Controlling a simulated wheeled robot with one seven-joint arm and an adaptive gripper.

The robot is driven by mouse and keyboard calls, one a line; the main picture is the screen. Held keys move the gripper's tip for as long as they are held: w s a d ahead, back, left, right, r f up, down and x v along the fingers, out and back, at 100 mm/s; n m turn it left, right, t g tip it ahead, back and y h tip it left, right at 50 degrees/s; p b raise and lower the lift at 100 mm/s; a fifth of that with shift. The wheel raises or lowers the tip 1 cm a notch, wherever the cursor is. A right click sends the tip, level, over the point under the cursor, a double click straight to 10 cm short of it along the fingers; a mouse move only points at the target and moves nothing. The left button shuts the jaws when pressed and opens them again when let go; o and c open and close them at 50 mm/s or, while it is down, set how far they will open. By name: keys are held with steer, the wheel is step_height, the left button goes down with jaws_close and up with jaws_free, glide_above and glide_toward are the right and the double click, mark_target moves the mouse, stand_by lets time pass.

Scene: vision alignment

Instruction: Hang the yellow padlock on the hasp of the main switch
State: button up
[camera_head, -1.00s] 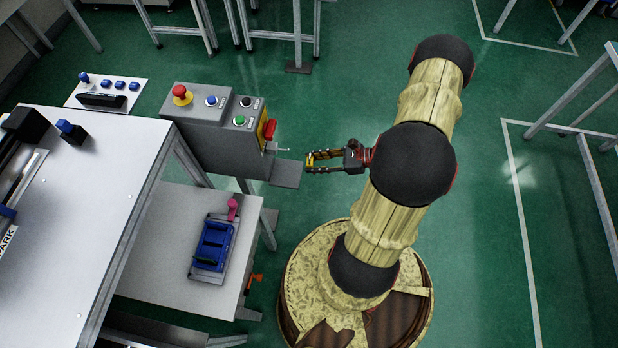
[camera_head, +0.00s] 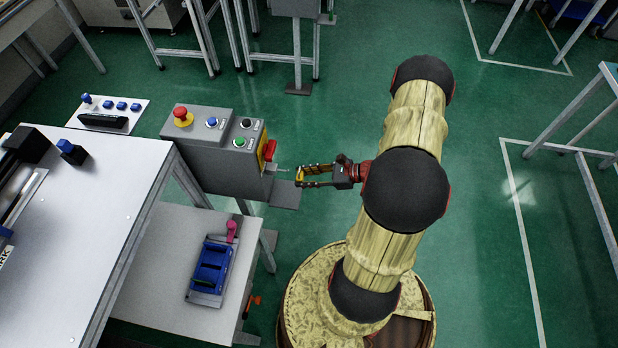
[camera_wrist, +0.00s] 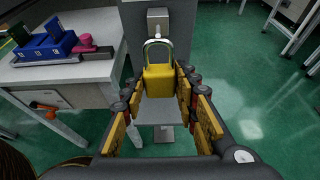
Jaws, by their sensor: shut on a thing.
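The yellow padlock (camera_wrist: 160,83) is held upright between the fingers of my gripper (camera_wrist: 158,88), its silver shackle pointing up and away from me. In the head view a bit of the padlock (camera_head: 299,175) shows at the tips of my gripper (camera_head: 301,177). The main switch (camera_head: 269,150), red and yellow, is on the right side of the grey control box (camera_head: 215,150). A thin metal hasp (camera_head: 282,169) sticks out below it, just left of the fingertips. In the wrist view a light grey fitting (camera_wrist: 158,19) lies beyond the shackle. I cannot tell whether shackle and hasp touch.
A grey plate (camera_head: 284,195) juts out below the hasp. A low white table (camera_head: 165,262) carries a blue device with a pink handle (camera_head: 210,268). A larger worktable (camera_head: 85,215) stands at left. Green floor is open to the right of the box.

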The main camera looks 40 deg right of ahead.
steer(key=shift+r+b+x, duration=0.2)
steer(key=shift+b+x, duration=0.1)
steer(key=shift+x, duration=1.15)
steer(key=shift+r+b+x, duration=0.2)
steer(key=shift+b+x, duration=0.1)
steer(key=shift+x, duration=1.15)
steer(key=shift+w+a, duration=0.1)
steer(key=shift+a, duration=0.05)
steer(key=o, duration=1.3)
steer(key=v, duration=1.2)
steer(key=shift+r, duration=0.1)
